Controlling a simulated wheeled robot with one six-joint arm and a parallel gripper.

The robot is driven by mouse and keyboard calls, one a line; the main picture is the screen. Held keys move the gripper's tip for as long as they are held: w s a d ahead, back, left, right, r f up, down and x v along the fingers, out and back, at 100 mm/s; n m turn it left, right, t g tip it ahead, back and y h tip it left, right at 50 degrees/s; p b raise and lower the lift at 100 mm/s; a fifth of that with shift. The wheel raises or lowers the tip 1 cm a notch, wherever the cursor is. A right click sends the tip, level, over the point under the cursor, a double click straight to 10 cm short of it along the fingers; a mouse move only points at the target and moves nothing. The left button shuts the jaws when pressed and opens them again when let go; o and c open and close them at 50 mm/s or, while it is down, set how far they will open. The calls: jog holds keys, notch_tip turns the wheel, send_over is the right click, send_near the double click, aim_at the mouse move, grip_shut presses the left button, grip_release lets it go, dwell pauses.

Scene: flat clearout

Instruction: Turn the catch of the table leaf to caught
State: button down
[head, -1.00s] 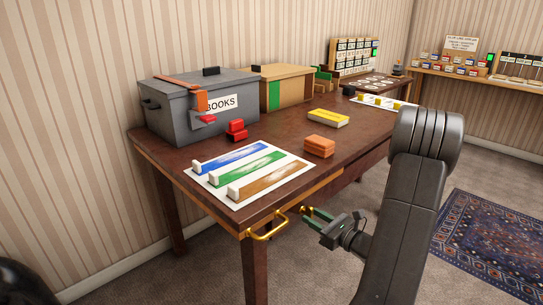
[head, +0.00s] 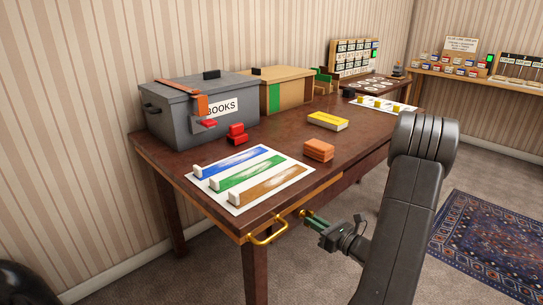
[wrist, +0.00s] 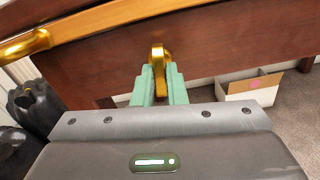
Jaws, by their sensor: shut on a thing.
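The table leaf (head: 333,184) is the dark wooden table's near edge, with a pale wood strip along it. A brass bar handle (head: 267,229) is on this edge; it also shows in the wrist view (wrist: 25,45). The catch is a small brass piece (wrist: 158,54) under the edge, to the right of the handle. It stands roughly upright in the wrist view. My gripper (wrist: 160,84) has its green fingers shut on the catch. In the head view my gripper (head: 312,219) reaches the edge from the right, and the catch is small there.
On the table are a striped sheet (head: 287,168) with white blocks, an orange block (head: 319,150), a yellow box (head: 328,121), red blocks (head: 236,134) and a grey BOOKS box (head: 172,124). A white open box (wrist: 240,103) is on the floor under the table.

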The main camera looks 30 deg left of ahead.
jog(key=m+p, duration=0.2)
jog(key=p, duration=0.1)
jog(key=shift+m, duration=0.4)
jog(key=shift+r, duration=0.1)
